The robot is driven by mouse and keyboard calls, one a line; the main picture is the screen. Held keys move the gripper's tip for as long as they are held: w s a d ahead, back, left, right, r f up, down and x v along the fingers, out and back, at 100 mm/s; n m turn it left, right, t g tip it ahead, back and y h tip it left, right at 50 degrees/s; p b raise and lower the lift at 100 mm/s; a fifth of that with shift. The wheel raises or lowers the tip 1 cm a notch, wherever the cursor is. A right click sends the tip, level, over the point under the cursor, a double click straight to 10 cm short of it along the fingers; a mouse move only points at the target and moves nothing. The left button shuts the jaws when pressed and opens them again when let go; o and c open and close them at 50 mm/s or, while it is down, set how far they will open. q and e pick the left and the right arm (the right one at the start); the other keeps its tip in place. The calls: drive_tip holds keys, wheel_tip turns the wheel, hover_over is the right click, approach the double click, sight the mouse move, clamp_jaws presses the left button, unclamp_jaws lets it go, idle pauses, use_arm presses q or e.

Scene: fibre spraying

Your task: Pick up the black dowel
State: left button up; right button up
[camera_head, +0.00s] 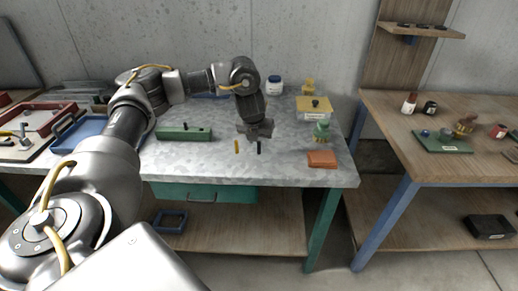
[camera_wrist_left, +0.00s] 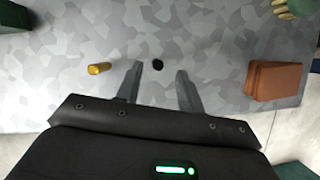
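The black dowel (camera_head: 259,147) stands upright on the grey speckled table (camera_head: 290,172), just below my left gripper (camera_head: 257,132) in the head view. In the left wrist view the black dowel (camera_wrist_left: 157,65) shows as a small dark round end, roughly centred between the fingertips and slightly beyond them. My left gripper (camera_wrist_left: 158,72) is open and empty, pointing down above the table. Whether its fingers are level with the dowel's top, I cannot tell. My right gripper is not in view.
A brass-yellow dowel (camera_head: 237,146) stands close to the left of the black one. An orange-brown block (camera_head: 322,159) lies to the right. The table's front strip is clear.

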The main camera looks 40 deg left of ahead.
sight(259, 142)
use_arm(q)
drive_tip(key=x, duration=0.2)
drive_tip(key=p+x, duration=0.1)
drive_tip(key=x, duration=0.2)
drive_tip(key=shift+w+a, duration=0.1)
drive_tip(key=shift+a, duration=0.1)
drive_tip(key=shift+r, duration=0.1)
clamp_jaws()
